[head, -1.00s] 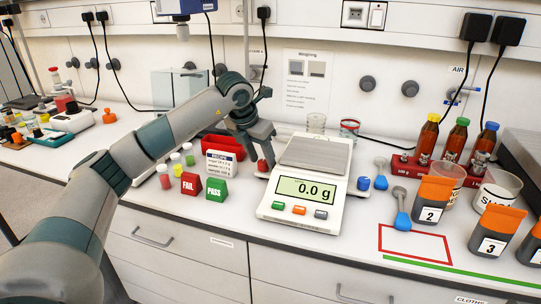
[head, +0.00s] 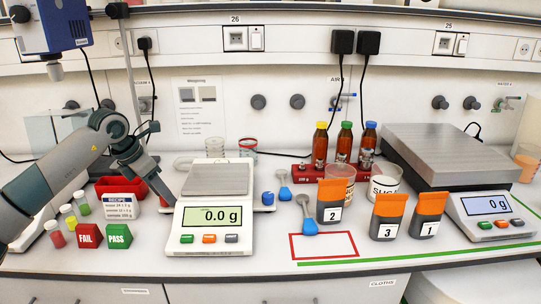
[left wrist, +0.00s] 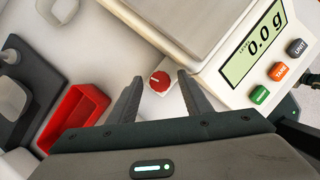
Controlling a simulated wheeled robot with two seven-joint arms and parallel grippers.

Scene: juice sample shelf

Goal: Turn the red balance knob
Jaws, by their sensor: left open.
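The red balance knob (left wrist: 159,81) shows in the left wrist view as a round red dial with a pale mark, on a small pale mount at the balance's side. My left gripper (left wrist: 154,84) is open, with one finger on each side of the knob; whether they touch it I cannot tell. In the head view the left gripper (head: 152,181) points down at the left side of the balance (head: 211,213) and largely hides the knob. The balance reads 0.0 g. A blue knob (head: 268,198) is on its right side. My right gripper is not in view.
The red FAIL block (head: 89,235), green PASS block (head: 118,235), capped vials and a red bin (head: 108,186) crowd the left. Numbered pouches, bottles in a red rack (head: 314,175) and a larger scale (head: 452,158) stand right. The red-outlined area (head: 325,246) is empty.

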